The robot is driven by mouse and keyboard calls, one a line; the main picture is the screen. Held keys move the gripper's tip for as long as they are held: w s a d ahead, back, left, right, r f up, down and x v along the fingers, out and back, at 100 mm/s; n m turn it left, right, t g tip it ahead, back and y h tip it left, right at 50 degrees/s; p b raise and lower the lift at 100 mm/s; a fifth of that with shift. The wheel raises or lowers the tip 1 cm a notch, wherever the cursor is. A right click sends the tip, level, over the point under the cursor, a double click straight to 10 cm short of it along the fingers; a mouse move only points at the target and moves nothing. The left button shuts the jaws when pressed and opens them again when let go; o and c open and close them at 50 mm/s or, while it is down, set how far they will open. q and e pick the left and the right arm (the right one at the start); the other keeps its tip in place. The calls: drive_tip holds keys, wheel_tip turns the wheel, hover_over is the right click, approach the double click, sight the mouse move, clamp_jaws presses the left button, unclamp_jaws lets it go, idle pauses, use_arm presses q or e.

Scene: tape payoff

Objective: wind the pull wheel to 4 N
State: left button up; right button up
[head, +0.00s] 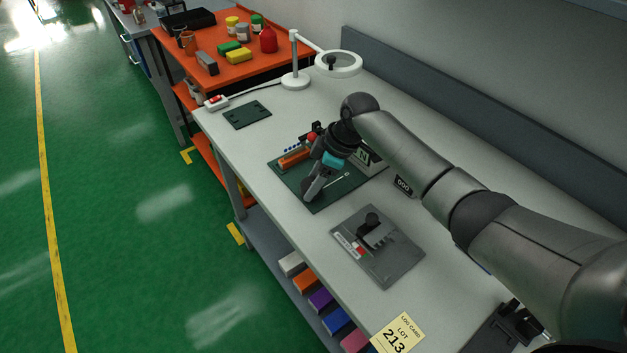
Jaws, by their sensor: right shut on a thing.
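My right gripper (325,172) reaches down over the dark green base plate (328,197) of the payoff rig on the bench. It is shut on a part of the rig, seemingly the pull wheel, which the hand and fingers mostly hide. A teal part (333,159) shows at the hand. A white gauge panel marked N (366,157) stands just behind the hand, partly covered; its reading is not legible. A red knob (312,136) and an orange block (294,158) are left of the hand. My left gripper is not in view.
A grey plate with a black-knobbed fixture (372,238) lies nearer on the bench. A small 000 display (403,186) sits beside my arm. A magnifier lamp (296,78) stands behind, and a yellow lot card (397,334) is at the front edge.

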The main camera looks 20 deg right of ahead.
drive_tip(key=c, duration=0.7)
drive_tip(key=shift+r+m+p, duration=0.1)
drive_tip(key=shift+m+p, duration=0.2)
drive_tip(key=shift+p, duration=0.4)
drive_tip(key=m+p, duration=0.2)
drive_tip(key=p, duration=0.1)
drive_tip(key=m+t+h+p, duration=0.1)
drive_tip(key=m+p, duration=0.2)
drive_tip(key=p, duration=0.1)
drive_tip(key=m+t+h+p, duration=0.1)
drive_tip(key=m+p, duration=0.1)
drive_tip(key=p, duration=0.1)
drive_tip(key=shift+s+a+r, duration=0.1)
drive_tip(key=shift+s+a, duration=0.1)
drive_tip(key=shift+a, duration=0.05)
drive_tip(key=m+h+p, duration=0.1)
drive_tip(key=m+p, duration=0.1)
drive_tip(key=m, duration=0.1)
drive_tip(key=shift+a+f+m+t+h+p, duration=0.15)
drive_tip(key=shift+m+h+p, duration=0.1)
drive_tip(key=shift+m+p, duration=0.35)
drive_tip(key=shift+d+f+m+t+h+p, duration=0.15)
drive_tip(key=shift+m+h+p, duration=0.1)
drive_tip(key=shift+m, duration=0.55)
drive_tip(key=shift+a, duration=0.1)
drive_tip(key=o, duration=1.3)
drive_tip(key=shift+o, duration=0.2)
